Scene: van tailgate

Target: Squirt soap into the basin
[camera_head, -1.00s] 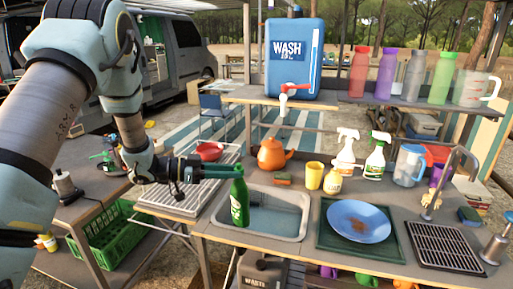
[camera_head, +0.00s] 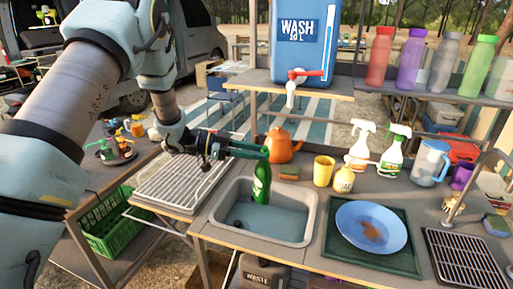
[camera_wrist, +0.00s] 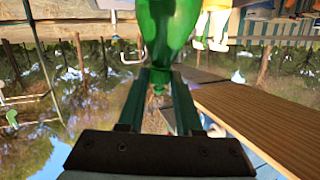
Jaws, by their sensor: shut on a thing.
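My gripper (camera_head: 262,153) is shut on the upper part of a green bottle (camera_head: 262,184). The bottle hangs roughly upright, slightly tilted, over the left back part of the grey basin (camera_head: 222,230). Bluish water shows in the basin. In the wrist view, the green bottle (camera_wrist: 165,30) fills the top middle, narrowing between the two fingers (camera_wrist: 160,82); that picture appears upside down. I cannot tell whether any soap is coming out. A dark small thing lies in the basin, too small to name.
Behind the basin stand an orange teapot (camera_head: 284,146), a sponge (camera_head: 289,173), a yellow cup (camera_head: 323,171) and a small yellow bottle (camera_head: 343,181). A blue plate (camera_head: 370,228) lies to the right. A wire rack (camera_head: 178,183) is left. The blue water container (camera_head: 300,50) stands above.

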